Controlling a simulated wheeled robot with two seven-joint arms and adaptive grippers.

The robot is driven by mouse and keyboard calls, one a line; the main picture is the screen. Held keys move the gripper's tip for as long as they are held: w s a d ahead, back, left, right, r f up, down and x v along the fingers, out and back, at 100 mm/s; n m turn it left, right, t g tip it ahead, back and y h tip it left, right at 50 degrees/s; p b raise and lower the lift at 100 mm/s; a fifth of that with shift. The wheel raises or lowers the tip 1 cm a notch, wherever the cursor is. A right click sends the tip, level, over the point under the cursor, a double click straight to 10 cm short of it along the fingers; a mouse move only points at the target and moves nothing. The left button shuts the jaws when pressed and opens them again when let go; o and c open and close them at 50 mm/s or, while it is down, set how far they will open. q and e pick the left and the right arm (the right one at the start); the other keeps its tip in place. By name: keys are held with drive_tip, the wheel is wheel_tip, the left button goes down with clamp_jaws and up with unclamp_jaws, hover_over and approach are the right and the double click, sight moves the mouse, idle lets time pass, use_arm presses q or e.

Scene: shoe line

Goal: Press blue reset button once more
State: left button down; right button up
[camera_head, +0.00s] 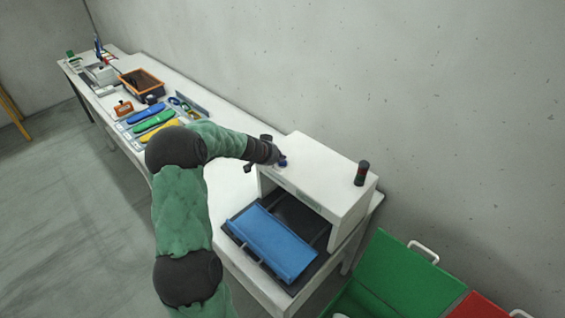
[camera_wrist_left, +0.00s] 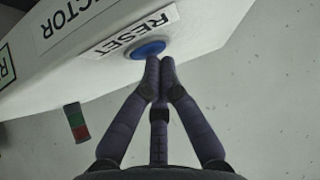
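The blue reset button (camera_wrist_left: 147,49) sits on the white machine beside a label reading RESET in the left wrist view. In the head view the blue button (camera_head: 283,162) shows at the left end of the top of the white machine (camera_head: 318,170). My left gripper (camera_wrist_left: 158,62) has its fingertips together at the button's edge; whether they touch or press it I cannot tell. In the head view my left gripper (camera_head: 272,156) is dark and small beside the button. No object shows between the fingers. My right gripper is in neither view.
A red and green cylinder (camera_head: 362,173) stands on the machine's right end. A blue tray (camera_head: 270,243) lies in the machine's opening. Green (camera_head: 395,275) and red (camera_head: 478,306) bins stand at lower right. Shoe insoles (camera_head: 150,121) and an orange-rimmed box (camera_head: 141,82) are on the long table.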

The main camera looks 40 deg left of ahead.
sight(280, 163)
use_arm(q)
drive_tip(key=shift+f, duration=0.2)
drive_tip(key=shift+r, duration=0.2)
drive_tip(key=shift+r+p, duration=0.35)
drive_tip(key=shift+r, duration=0.4)
drive_tip(key=shift+r+p, duration=1.55)
drive_tip(key=shift+r, duration=1)
drive_tip(key=shift+f, duration=0.1)
